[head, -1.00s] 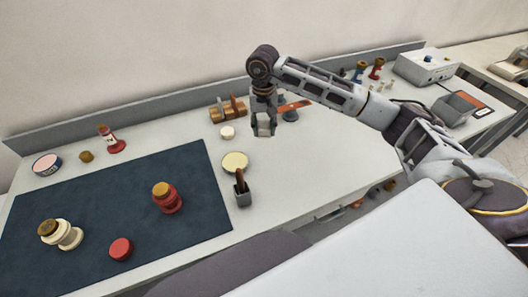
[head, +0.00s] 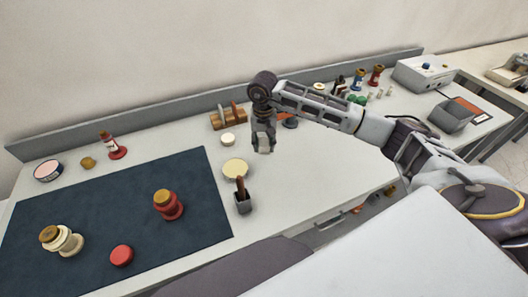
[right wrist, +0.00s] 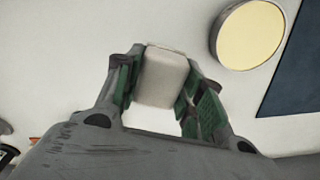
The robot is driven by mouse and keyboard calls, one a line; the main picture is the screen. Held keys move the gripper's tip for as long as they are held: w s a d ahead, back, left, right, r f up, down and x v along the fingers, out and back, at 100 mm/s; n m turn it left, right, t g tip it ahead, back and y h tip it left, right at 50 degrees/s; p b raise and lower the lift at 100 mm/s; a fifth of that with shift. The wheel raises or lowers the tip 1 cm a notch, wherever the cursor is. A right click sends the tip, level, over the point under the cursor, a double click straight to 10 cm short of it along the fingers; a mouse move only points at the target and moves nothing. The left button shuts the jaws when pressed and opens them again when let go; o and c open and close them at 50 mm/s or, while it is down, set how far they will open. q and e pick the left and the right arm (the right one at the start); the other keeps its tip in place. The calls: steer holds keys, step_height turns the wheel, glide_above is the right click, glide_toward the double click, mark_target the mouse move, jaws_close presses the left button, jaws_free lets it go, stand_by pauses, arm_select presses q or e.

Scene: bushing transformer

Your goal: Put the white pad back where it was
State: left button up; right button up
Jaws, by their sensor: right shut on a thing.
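My right gripper (head: 263,146) is shut on the white pad (right wrist: 163,76). In the right wrist view the pad is a pale, rounded block between the two green-lined fingers. In the head view the pad shows only as a small light patch (head: 264,149) at the fingertips, over the bare white tabletop right of the cream-topped round tin (head: 237,168). I cannot tell how high it is above the table. My left gripper is not in view.
A dark blue mat (head: 110,205) with red and cream bushing parts lies at the left. A wooden rack (head: 228,118) and a white round piece (head: 228,139) are behind. Bare tabletop (head: 320,185) is free to the right.

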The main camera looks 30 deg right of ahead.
mark_target(264, 158)
steer(key=shift+f, duration=0.75)
steer(key=shift+f+p, duration=0.45)
steer(key=shift+f, duration=1.45)
steer(key=shift+f, duration=0.1)
steer(key=o, duration=1)
